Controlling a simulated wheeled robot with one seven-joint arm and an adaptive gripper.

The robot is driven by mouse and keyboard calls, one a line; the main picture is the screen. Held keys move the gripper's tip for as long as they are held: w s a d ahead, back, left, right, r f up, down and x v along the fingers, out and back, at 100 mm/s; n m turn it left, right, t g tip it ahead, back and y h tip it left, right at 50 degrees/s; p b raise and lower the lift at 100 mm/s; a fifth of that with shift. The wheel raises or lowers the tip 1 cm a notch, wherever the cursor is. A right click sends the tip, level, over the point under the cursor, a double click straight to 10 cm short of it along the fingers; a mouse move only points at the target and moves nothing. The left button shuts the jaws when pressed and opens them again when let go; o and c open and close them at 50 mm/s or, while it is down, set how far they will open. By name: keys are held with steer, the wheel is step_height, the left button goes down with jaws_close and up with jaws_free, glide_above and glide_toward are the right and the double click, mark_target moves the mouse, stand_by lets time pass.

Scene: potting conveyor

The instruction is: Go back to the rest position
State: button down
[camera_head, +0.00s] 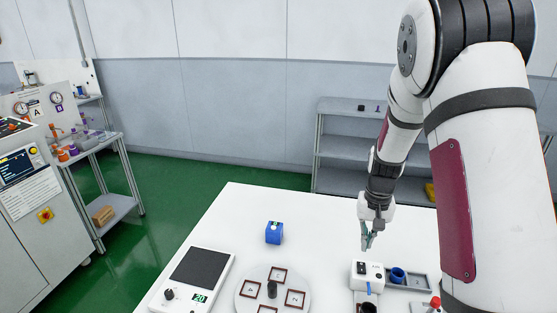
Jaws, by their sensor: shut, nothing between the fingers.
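My gripper (367,237) is at the end of my arm, on the right side of the view. It points down, shut and empty, a little above the white table (230,215). Below it stands a small white device (368,270) with dark spots on its top and a blue part at its front. The gripper looks apart from it.
A blue box (274,233) stands mid-table. A scale (195,275) and a round plate (245,294) with square frames lie at the front. A grey tray (421,281) holds a blue cup (397,275). Shelves (335,148) stand behind; a machine (30,220) stands left.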

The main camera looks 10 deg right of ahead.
steer(key=s+a+r+n+t, duration=0.1)
steer(key=s+a+r, duration=0.3)
steer(key=r, duration=0.4)
steer(key=s+a+r+n+t, duration=0.1)
steer(key=s+a+r+t, duration=0.15)
steer(key=s+r, duration=0.35)
steer(key=s+a+r+n, duration=0.1)
steer(key=s+a+r, duration=0.3)
steer(key=r, duration=0.5)
steer(key=s+a+r+n+t, duration=0.1)
steer(key=s+a+r+t, duration=0.1)
steer(key=s, duration=0.7)
steer(key=shift+s+a+r+n, duration=0.35)
steer(key=shift+a+r, duration=0.1)
steer(key=shift+r, duration=0.1)
